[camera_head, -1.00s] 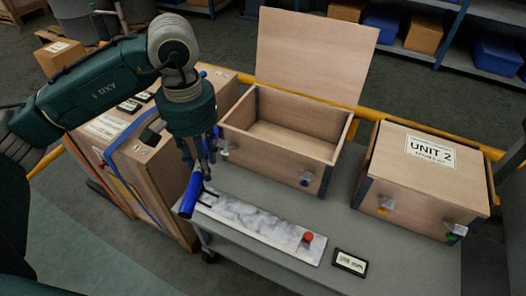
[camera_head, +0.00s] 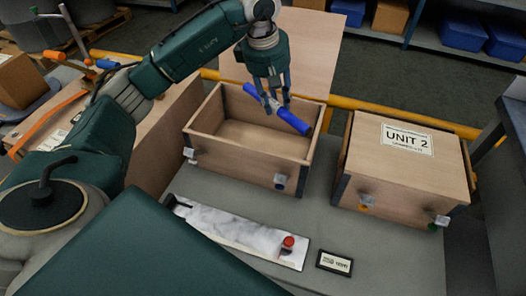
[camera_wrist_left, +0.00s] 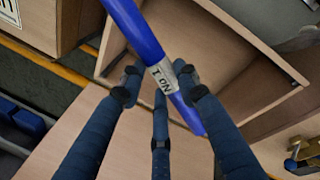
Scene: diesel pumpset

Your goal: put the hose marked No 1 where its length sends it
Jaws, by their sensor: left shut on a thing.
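The blue hose (camera_head: 292,120) is in my left gripper (camera_head: 272,101), held above the right part of the open wooden box (camera_head: 235,152). In the left wrist view the hose (camera_wrist_left: 137,32) lies across my left gripper's fingers (camera_wrist_left: 160,90), and its white label reads "No 1", upside down. The box's lid (camera_head: 300,50) stands raised at the back, and the box floor that shows is bare. A closed wooden box marked UNIT 2 (camera_head: 405,165) stands to the right. My right gripper is not in view.
A pale measuring board (camera_head: 225,225) with a red knob (camera_head: 288,242) lies on the grey bench (camera_head: 330,210) in front of the boxes. A small black-framed plate (camera_head: 334,262) lies beside it. A yellow rail (camera_head: 350,108) runs behind.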

